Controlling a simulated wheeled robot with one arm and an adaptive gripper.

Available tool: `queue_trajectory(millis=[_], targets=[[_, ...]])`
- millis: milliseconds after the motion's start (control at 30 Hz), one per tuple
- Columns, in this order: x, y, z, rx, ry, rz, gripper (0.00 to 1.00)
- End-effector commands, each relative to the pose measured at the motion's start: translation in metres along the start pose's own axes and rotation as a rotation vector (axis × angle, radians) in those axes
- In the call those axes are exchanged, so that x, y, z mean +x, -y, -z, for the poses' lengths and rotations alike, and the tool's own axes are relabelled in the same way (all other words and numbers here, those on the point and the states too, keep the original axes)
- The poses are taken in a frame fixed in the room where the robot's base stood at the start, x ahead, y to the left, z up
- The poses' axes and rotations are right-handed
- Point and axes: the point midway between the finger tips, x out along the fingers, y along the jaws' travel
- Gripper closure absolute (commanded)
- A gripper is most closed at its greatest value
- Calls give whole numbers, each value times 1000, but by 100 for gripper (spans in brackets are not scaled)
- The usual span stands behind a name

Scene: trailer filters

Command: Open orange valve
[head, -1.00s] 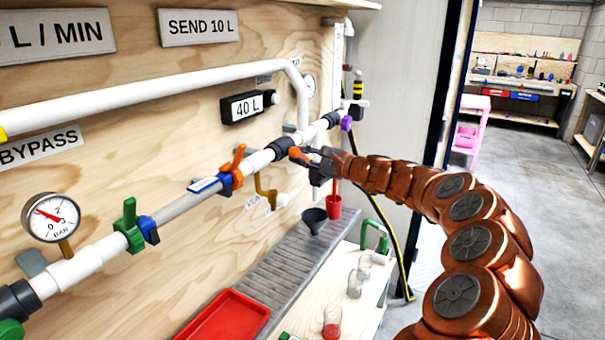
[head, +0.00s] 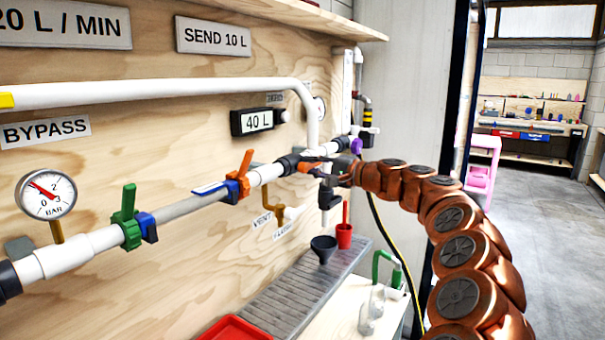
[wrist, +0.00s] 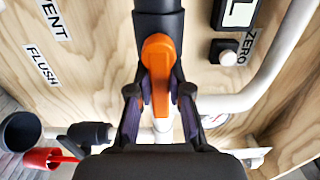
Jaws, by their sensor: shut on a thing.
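An orange valve handle (wrist: 160,72) sits on a dark fitting (wrist: 158,22) in the wrist view. The handle lies lengthwise in line with that fitting. My gripper (wrist: 160,100) has one finger on each side of the handle and is shut on it.
A green valve (head: 128,215) and pressure gauge (head: 46,194) are at left. A 40 L display (head: 252,121) is above the pipe. A black funnel (head: 323,247) and red cup (head: 344,236) stand below my gripper. Open floor (head: 545,230) lies at right.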

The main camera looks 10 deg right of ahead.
Motion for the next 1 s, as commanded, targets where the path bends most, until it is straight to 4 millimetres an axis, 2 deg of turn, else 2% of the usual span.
queue_trajectory(millis=[467,500,700,733,1000], targets=[[-3,-1,2,-16,-3,-2,100],[-3,-1,2,-15,-3,-2,79],[-2,0,2,-14,-3,-1,58],[-2,0,2,-14,-3,-1,55],[-2,0,2,-14,-3,0,55]])
